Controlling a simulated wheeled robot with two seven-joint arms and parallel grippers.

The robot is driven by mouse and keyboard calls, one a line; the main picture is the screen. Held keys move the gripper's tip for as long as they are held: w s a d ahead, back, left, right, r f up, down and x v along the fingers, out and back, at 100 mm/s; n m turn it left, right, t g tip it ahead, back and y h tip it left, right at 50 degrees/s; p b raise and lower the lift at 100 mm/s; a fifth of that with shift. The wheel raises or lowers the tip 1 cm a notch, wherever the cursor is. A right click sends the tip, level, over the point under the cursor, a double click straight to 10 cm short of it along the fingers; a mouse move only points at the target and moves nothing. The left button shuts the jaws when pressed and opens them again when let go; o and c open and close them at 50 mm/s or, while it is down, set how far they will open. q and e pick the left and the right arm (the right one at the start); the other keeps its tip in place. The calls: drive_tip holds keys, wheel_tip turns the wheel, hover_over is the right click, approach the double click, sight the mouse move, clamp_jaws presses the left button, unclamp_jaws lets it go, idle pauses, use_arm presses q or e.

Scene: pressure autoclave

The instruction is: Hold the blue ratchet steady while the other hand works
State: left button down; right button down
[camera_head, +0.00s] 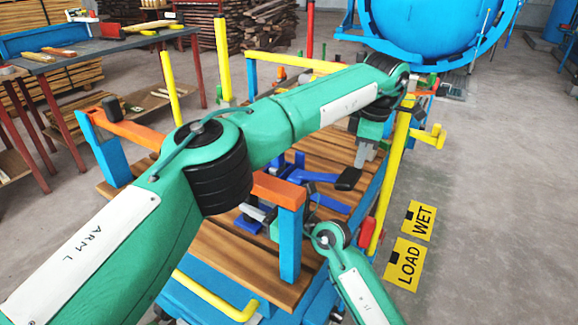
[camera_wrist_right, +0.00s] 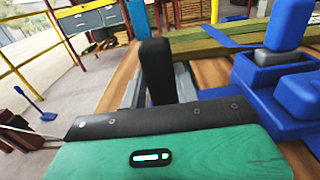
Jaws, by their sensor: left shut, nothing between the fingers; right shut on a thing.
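The blue ratchet (camera_head: 320,177) is on the slatted wooden deck of the cart, partly behind my left arm. In the right wrist view its blue body (camera_wrist_right: 285,30) and grey part stand at the right. My left gripper (camera_head: 349,179) points down over the deck, shut and empty, its black tips close to the blue bar.
An orange-topped blue frame (camera_head: 290,240) and yellow posts (camera_head: 223,60) edge the cart. A blue autoclave vessel (camera_head: 425,30) stands behind. A workbench (camera_head: 90,45) is at the far left. Yellow LOAD (camera_head: 405,265) and WET floor signs lie on clear floor at the right.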

drive_tip(key=c, duration=1)
unclamp_jaws()
drive_tip(key=shift+o, duration=0.2)
